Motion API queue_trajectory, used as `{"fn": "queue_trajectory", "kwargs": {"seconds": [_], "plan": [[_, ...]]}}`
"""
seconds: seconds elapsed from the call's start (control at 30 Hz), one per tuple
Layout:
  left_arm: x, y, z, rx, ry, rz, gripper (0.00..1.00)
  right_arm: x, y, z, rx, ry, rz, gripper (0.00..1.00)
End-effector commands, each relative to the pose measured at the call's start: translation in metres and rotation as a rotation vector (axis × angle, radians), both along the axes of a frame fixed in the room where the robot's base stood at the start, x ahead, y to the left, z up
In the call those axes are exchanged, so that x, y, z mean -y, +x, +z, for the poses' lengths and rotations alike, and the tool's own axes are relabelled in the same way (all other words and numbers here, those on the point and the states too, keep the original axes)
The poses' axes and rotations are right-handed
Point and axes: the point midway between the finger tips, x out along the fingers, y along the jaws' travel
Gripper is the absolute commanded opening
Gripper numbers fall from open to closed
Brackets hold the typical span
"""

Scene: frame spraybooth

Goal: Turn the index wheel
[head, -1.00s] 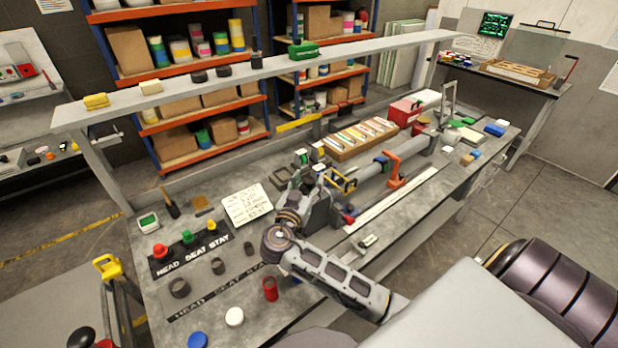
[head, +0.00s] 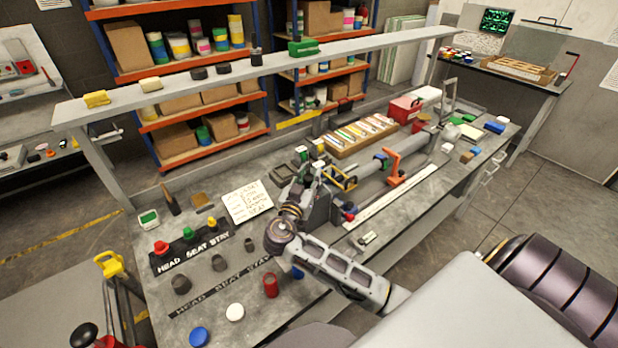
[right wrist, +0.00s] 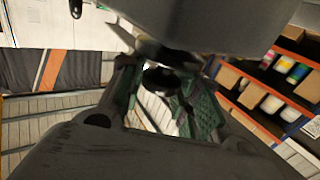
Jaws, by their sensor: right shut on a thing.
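My right arm reaches over the workbench to the near end of the grey tube fixture (head: 365,174). The right gripper (head: 318,182) is at the dark grey head block (head: 318,212) of that fixture. In the right wrist view the gripper (right wrist: 162,98) has its green-padded fingers closed around a dark round part, which I take to be the index wheel (right wrist: 160,78). The hand and the block hide most of the wheel in the head view, so its angle cannot be read. My left gripper is not in view.
An orange clamp (head: 392,163) holds the tube farther right. A wooden tray of coloured strips (head: 360,135) lies behind it. Red, green and yellow knobs stand on a labelled strip (head: 190,250) at left. A white note card (head: 247,203) lies near the hand. A shelf (head: 250,72) spans above.

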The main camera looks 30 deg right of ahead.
Motion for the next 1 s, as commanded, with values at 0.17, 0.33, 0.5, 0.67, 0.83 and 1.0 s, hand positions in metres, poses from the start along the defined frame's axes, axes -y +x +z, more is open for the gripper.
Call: {"fn": "queue_trajectory", "kwargs": {"seconds": [0.17,0.33,0.5,0.67,0.83,1.0], "plan": [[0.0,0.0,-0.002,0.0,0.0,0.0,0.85,0.0,0.0,-0.001,-0.001,0.0,0.012,0.08],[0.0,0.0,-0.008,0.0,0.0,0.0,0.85,0.001,-0.001,-0.002,-0.001,-0.001,0.046,0.08],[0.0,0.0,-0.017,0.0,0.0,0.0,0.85,0.001,-0.001,-0.003,0.001,0.001,0.107,0.08],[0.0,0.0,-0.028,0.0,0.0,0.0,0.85,0.001,-0.001,-0.003,0.002,-0.001,0.184,0.08],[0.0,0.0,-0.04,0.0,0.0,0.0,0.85,0.001,-0.001,-0.003,0.001,-0.001,0.278,0.08],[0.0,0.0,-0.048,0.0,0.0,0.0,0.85,0.001,-0.001,-0.002,0.001,-0.001,0.372,0.08]]}}
